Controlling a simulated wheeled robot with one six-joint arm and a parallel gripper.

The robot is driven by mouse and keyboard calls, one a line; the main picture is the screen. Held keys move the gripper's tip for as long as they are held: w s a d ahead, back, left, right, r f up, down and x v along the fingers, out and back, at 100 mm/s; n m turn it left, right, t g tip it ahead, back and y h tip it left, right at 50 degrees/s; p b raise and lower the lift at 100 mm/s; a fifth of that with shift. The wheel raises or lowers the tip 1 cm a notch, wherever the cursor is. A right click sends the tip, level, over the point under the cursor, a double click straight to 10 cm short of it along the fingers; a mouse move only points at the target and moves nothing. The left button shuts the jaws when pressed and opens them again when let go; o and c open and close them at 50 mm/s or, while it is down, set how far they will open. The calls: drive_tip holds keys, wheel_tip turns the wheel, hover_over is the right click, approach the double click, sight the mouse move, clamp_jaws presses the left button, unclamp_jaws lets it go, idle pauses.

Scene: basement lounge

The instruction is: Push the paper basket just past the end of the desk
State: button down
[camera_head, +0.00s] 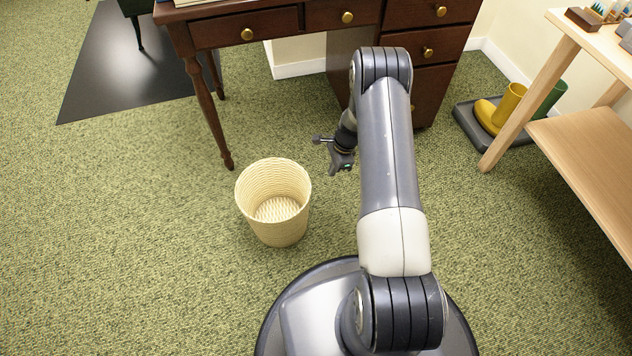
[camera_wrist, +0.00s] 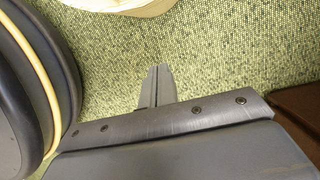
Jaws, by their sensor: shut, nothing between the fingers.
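A cream woven paper basket (camera_head: 274,200) stands upright and empty on the green carpet, in front of the desk's left front leg. Its pale edge also shows at the top of the wrist view (camera_wrist: 115,5). The dark wooden desk (camera_head: 272,25) with brass knobs stands behind it; its turned left leg (camera_head: 208,115) reaches the floor just behind and left of the basket. My gripper (camera_head: 328,155) is shut and empty, to the right of the basket and apart from it. Its closed fingers (camera_wrist: 158,85) show against bare carpet in the wrist view.
A black mat (camera_head: 130,70) lies on the floor to the left. At right are a wooden shelf table (camera_head: 585,150) and a tray with yellow boots (camera_head: 498,112) and green boots (camera_head: 550,98). The carpet left of the basket is clear.

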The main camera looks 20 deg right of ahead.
drive_tip(key=a+f+b, duration=0.5)
drive_tip(key=a+f, duration=0.1)
drive_tip(key=f, duration=0.3)
drive_tip(key=shift+a+f, duration=0.2)
drive_tip(key=shift+f, duration=0.1)
drive_tip(key=shift+s, duration=0.1)
